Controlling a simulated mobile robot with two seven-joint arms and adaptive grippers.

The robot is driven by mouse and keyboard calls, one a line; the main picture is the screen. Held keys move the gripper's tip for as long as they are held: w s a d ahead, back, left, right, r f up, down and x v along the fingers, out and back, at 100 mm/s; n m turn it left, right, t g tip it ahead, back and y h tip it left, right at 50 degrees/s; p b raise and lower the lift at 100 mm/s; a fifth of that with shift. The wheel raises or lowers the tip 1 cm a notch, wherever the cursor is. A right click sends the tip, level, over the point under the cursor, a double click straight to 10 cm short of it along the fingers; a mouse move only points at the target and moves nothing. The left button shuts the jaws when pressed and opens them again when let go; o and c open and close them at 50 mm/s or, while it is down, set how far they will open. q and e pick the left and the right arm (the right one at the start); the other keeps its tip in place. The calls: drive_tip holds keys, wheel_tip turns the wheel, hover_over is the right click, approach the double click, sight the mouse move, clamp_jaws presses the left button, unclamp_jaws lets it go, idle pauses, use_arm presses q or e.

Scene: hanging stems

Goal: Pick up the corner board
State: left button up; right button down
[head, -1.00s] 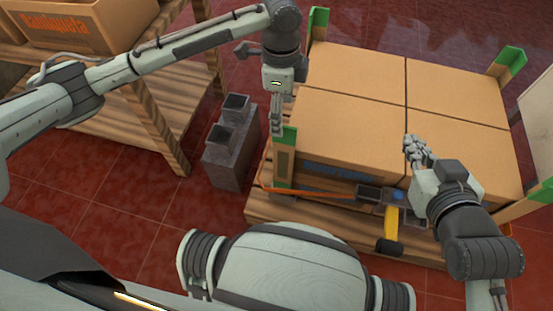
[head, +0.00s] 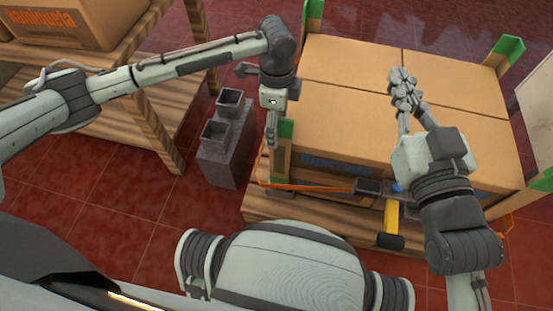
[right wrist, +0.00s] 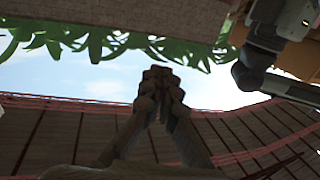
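Corner boards with green upper ends stand at the corners of a stack of cartons. The near-left corner board (head: 284,137) is upright against the stack's front-left edge. Others show at the back left (head: 314,14), back right (head: 507,52) and right front (head: 543,181). My left gripper (head: 271,137) points down right beside the near-left board; its fingers are thin and edge-on, and whether they touch or grip it cannot be told. My right gripper (head: 402,78) is over the carton tops, its fingertips together and empty; in the right wrist view its fingers (right wrist: 160,85) also meet.
The cartons (head: 350,115) sit on a wooden pallet (head: 262,208). An orange strap (head: 305,187) and a yellow-handled tool (head: 391,218) are at its front. Grey hollow blocks (head: 225,150) stand left of it, close to a wooden shelf (head: 165,120) with a carton.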

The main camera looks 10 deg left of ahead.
use_arm(q)
drive_tip(key=shift+c, duration=0.4)
drive_tip(key=c, duration=1.2)
drive_tip(key=shift+o, duration=0.2)
